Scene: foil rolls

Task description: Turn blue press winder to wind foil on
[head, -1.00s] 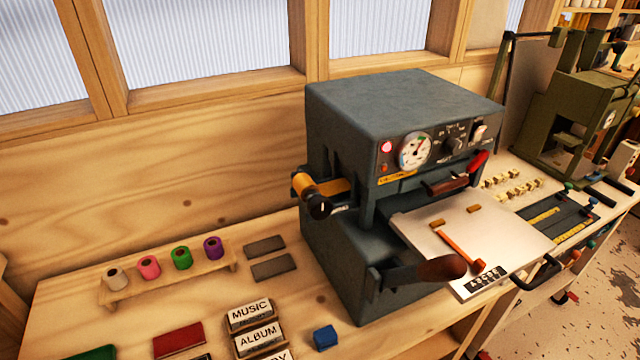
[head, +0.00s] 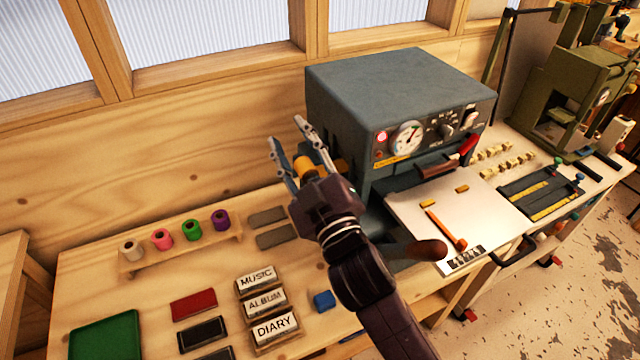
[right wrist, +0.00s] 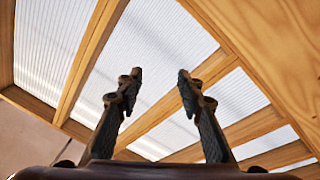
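The blue-grey press (head: 395,85) stands on the bench with a lit red lamp and a dial on its front. The gold foil roll (head: 304,168) sticks out of its left side. The black winder knob at the roll's end is hidden behind my right gripper. My right gripper (head: 287,132) is at the press's left side, its fingers spread and pointing up past the roll. I cannot tell whether it touches the roll. In the right wrist view the fingers (right wrist: 160,75) are apart with nothing between them. My left gripper is not in view.
A rack (head: 180,252) with several coloured foil rolls stands left on the bench. Type blocks (head: 265,302), books and a small blue block (head: 324,301) lie in front. The press's brown-handled lever (head: 427,250) juts forward near my right arm. A green machine (head: 570,95) stands at right.

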